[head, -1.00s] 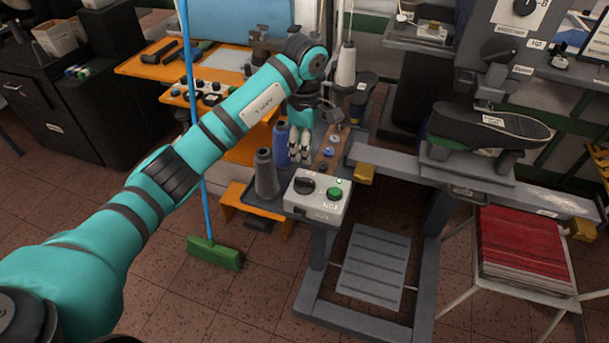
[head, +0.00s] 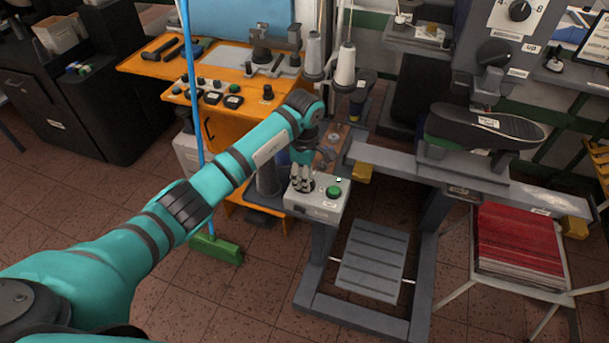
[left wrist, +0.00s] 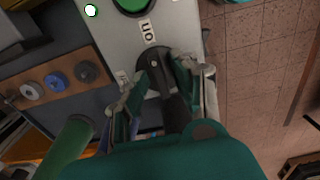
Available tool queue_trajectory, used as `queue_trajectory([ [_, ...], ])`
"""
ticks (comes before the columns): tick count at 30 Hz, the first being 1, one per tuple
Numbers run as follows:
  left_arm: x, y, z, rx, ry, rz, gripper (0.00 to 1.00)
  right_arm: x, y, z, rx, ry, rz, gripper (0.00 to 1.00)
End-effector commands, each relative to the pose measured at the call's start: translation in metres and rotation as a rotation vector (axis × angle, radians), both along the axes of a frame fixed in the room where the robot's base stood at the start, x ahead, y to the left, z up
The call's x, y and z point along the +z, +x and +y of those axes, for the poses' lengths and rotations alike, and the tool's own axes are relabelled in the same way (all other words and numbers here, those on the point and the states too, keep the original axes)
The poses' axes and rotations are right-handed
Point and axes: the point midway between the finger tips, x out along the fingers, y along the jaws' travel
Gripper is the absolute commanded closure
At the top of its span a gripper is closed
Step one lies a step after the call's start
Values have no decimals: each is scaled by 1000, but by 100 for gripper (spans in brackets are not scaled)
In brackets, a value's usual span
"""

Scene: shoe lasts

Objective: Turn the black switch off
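The black switch (left wrist: 157,68) is a round rotary knob with a long handle, beside a green button (left wrist: 132,4) on the grey control box. A label reading "ON" (left wrist: 148,32) sits between them. My left gripper (left wrist: 168,74) points down over the switch, its two fingers spread on either side of the knob. The fingers look open; contact with the knob is not clear. In the head view my left gripper (head: 301,188) covers the switch, and the green button (head: 333,192) shows to its right. My right gripper is not in view.
The control box (head: 318,210) sits at the front of a grey machine stand. Thread cones (head: 345,66) stand behind it. A blue-handled broom (head: 215,248) leans to the left.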

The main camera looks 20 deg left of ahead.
Motion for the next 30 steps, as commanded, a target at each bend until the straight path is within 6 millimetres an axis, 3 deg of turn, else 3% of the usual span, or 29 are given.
queue_trajectory([
  [1, 0, 0, 0, 0, 0, 0, 81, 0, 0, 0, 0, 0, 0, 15],
  [6, 0, 0, 0, 0, 0, -1, 100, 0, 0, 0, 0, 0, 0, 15],
  [20, 0, 1, 1, 45, 1, -3, 100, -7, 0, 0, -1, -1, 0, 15],
  [30, -2, 1, 1, 279, 2, -5, 100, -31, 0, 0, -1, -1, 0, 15],
])
